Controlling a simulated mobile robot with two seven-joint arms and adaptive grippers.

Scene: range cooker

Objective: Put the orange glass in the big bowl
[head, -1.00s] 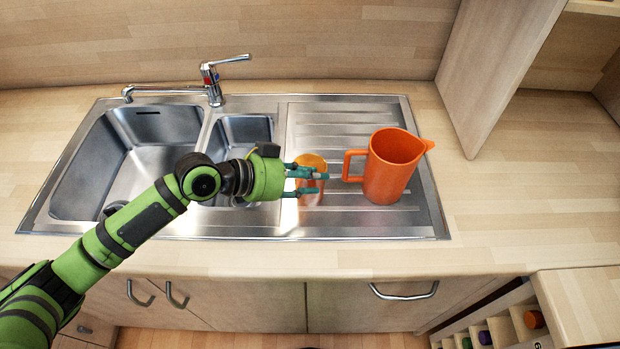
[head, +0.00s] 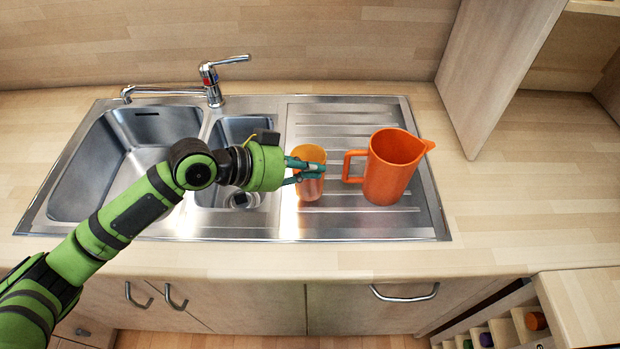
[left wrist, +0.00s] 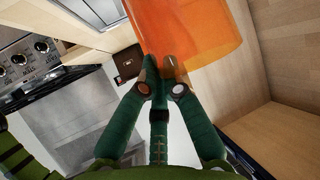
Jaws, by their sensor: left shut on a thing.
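The orange glass (head: 311,188) is upright over the ribbed drainer, left of the orange jug. I cannot tell whether its base touches the metal. My left gripper (head: 311,170) comes in from the left and is shut on the glass near its upper part. In the left wrist view, the fingers (left wrist: 160,82) meet at the lower edge of a large translucent orange surface, the glass (left wrist: 195,35). The big bowl, the large sink basin (head: 85,165), is at the left and looks empty; my arm hides its front right part. My right gripper is not in view.
The orange jug (head: 388,178) stands close to the right of the glass, its handle toward it. A small basin (head: 235,132) lies between the big bowl and drainer (head: 345,118). The tap (head: 211,85) rises behind the basins. The counter (head: 530,170) is clear at right.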

